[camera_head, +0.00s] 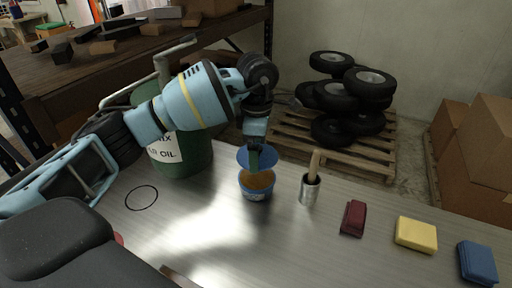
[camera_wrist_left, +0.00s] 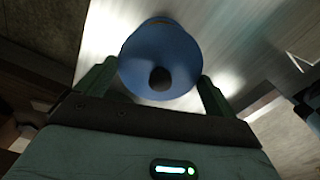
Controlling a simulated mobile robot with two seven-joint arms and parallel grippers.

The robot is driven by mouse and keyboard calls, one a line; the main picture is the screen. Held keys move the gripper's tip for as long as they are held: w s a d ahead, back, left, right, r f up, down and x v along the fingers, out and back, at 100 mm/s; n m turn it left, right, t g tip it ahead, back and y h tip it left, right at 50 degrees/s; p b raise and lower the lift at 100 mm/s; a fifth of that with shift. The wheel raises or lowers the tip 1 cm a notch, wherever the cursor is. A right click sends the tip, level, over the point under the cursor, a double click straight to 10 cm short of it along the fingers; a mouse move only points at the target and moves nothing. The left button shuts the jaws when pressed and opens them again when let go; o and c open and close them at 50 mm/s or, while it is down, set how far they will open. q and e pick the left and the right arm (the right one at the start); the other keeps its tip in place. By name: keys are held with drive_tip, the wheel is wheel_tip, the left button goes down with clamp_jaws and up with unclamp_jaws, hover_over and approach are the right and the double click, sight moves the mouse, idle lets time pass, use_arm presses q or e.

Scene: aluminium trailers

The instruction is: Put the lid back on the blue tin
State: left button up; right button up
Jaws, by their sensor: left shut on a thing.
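The blue tin (camera_head: 254,194) stands upright on the metal bench, open at the top, with orange-brown contents showing. The blue lid (camera_head: 268,156) is held just above the tin and towards its far side, apart from its rim at the front. My left gripper (camera_head: 255,158) is shut on the lid. In the left wrist view, the lid (camera_wrist_left: 185,55) is a round disc with a dark knob (camera_wrist_left: 160,79), between the green fingers. Part of the lid is hidden behind a finger in the head view. My right gripper is not in view.
A metal cup with a wooden-handled tool (camera_head: 310,190) stands right of the tin. Dark red (camera_head: 353,218), yellow (camera_head: 416,234) and blue (camera_head: 477,262) blocks lie farther right. A green oil drum (camera_head: 185,155) stands behind left. A black ring (camera_head: 141,197) marks the left bench.

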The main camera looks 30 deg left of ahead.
sight(257, 177)
use_arm(q)
drive_tip(key=shift+a+f, duration=0.1)
drive_tip(key=shift+f, duration=0.2)
drive_tip(key=shift+f+b, duration=0.8)
drive_tip(key=shift+f, duration=1.15)
drive_tip(key=shift+f+b, duration=0.4)
drive_tip(key=shift+f, duration=0.6)
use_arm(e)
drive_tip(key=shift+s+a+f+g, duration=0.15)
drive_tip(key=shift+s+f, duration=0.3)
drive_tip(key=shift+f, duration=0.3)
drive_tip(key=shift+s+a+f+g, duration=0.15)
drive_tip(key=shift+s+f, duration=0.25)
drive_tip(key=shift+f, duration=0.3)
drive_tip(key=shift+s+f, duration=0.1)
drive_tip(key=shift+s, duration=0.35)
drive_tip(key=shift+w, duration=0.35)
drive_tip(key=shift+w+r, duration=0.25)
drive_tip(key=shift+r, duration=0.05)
use_arm(q)
drive_tip(key=shift+f, duration=0.1)
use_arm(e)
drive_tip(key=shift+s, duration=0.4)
